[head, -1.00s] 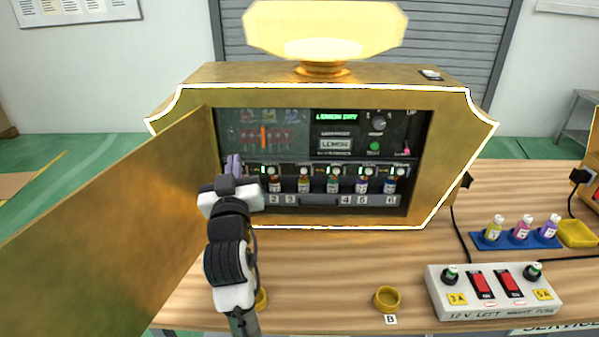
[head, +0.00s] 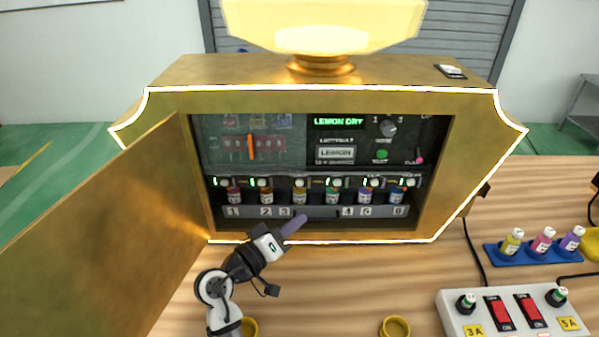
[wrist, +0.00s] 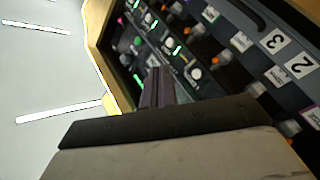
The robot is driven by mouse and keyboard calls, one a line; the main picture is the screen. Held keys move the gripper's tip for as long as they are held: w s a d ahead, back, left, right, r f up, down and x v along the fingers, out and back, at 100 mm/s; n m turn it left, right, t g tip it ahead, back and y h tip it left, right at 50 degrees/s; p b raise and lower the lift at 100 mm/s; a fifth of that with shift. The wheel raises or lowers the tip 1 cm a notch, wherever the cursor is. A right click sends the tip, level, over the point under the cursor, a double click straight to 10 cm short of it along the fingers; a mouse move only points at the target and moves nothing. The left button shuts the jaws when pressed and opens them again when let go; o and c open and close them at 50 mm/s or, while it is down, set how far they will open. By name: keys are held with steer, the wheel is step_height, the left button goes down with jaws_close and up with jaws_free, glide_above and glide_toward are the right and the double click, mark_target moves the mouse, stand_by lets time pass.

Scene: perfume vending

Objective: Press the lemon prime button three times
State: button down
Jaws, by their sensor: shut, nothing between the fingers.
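The open gold cabinet (head: 350,238) holds a dark panel with a green display (head: 338,122) reading LEMON DRY and a plate (head: 336,153) reading LEMON. Small white round buttons, one of them this button (head: 300,183), run in a row above several small bottles (head: 300,196). The labels by the buttons are too small to read, so I cannot tell which is lemon prime. My gripper (head: 294,225) is shut and empty, tilted up and right before the lower edge of the opening. In the wrist view its fingers (wrist: 158,88) point toward the button row and look apart from it.
The cabinet door (head: 100,240) stands open at the left, close to my arm. A number strip (head: 315,212) runs below the bottles. A fuse box (head: 515,312) and a blue tray of bottles (head: 500,256) are at the right. A yellow ring (head: 396,327) lies in front.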

mark_target(300, 183)
steer(key=shift+w+r, duration=0.1)
stand_by(0.3)
steer(key=w, duration=0.8)
steer(key=shift+w, duration=0.35)
stand_by(1.9)
steer(key=shift+w+b, duration=0.35)
steer(key=shift+w, duration=0.1)
